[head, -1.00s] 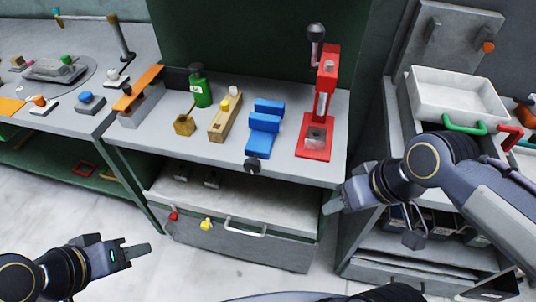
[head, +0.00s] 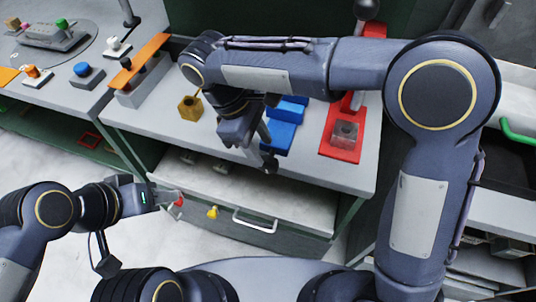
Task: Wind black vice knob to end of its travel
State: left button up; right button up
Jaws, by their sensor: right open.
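The blue vice (head: 281,133) sits on the middle bench, its upper part partly hidden by my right arm. Its black knob (head: 270,164) sticks out at the bench's front edge. My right gripper (head: 262,146) is open and hangs just left of and above the knob, in front of the vice. I cannot tell whether a finger touches the knob. My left gripper (head: 180,199) is low at the left, in front of the drawer and well away from the vice; its finger gap is not clear.
A red press (head: 343,137) stands right of the vice, partly behind my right arm. A small yellow-brown pot (head: 190,107) stands to the left. Below are a drawer handle (head: 254,221) and a yellow knob (head: 212,212).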

aim_at(268, 158)
jog(key=x, duration=0.5)
jog(key=shift+c, duration=0.2)
